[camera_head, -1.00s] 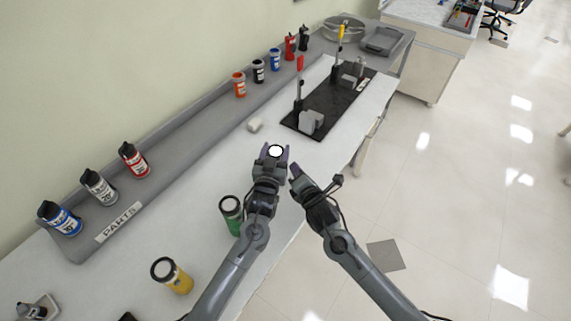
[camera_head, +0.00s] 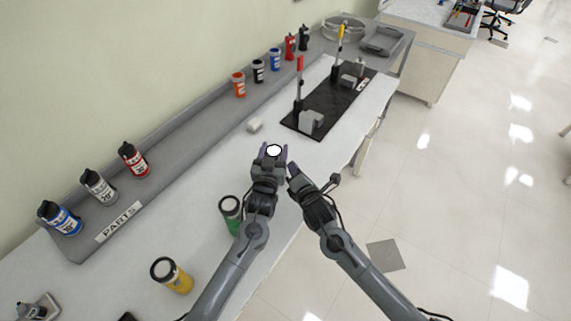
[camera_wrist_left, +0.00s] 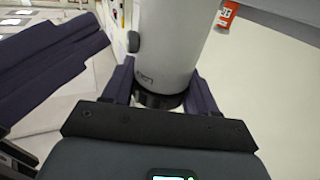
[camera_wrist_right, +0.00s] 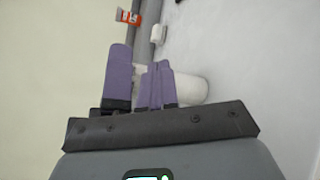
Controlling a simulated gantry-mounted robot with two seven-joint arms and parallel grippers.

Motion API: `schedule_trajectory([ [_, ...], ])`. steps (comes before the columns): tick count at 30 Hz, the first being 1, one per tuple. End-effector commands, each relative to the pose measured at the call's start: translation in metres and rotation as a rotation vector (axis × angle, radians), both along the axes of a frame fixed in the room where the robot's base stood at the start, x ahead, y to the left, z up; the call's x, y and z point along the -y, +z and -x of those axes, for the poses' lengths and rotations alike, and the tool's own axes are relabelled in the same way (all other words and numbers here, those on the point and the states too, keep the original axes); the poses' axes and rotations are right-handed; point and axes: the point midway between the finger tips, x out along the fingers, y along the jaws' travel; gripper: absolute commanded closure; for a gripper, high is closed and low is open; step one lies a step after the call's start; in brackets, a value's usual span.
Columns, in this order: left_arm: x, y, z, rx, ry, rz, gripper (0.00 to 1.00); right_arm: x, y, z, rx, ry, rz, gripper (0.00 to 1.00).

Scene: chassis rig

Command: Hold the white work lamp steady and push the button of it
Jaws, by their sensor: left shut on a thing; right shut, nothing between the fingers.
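The white work lamp (camera_head: 274,150) is a white cylinder, with its pale round end facing up in the head view. My left gripper (camera_head: 273,153) is shut around it and holds it over the bench's front part. In the left wrist view the lamp (camera_wrist_left: 172,45) has a dark button (camera_wrist_left: 133,42) on its left side. My right gripper (camera_head: 292,169) is shut and empty, just right of the lamp. Its purple fingers (camera_wrist_left: 60,70) show left of the button, with a small gap between. In the right wrist view the lamp (camera_wrist_right: 192,88) is partly hidden behind purple fingers.
A black mat (camera_head: 318,122) with fixtures lies beyond the grippers. A small white block (camera_head: 254,125) sits nearby. Paint bottles (camera_head: 97,186) line the back shelf.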

Motion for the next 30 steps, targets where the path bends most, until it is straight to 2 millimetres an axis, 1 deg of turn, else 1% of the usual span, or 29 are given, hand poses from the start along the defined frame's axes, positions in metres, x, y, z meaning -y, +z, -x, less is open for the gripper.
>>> schedule_trajectory([
  [1,0.009,-0.003,0.004,-0.005,-0.018,-0.002,0.84,-0.006,0.002,0.000,0.003,0.008,-0.003,1.00],
  [3,0.010,-0.003,0.004,-0.005,-0.020,-0.002,0.84,-0.007,0.003,0.000,0.003,0.008,-0.003,1.00],
  [18,0.012,-0.003,0.005,-0.004,-0.023,0.001,0.84,-0.015,0.003,-0.003,0.004,0.015,-0.003,1.00],
  [30,0.012,-0.003,0.006,-0.005,-0.023,0.002,0.84,-0.017,0.004,-0.003,0.004,0.017,-0.002,1.00],
])
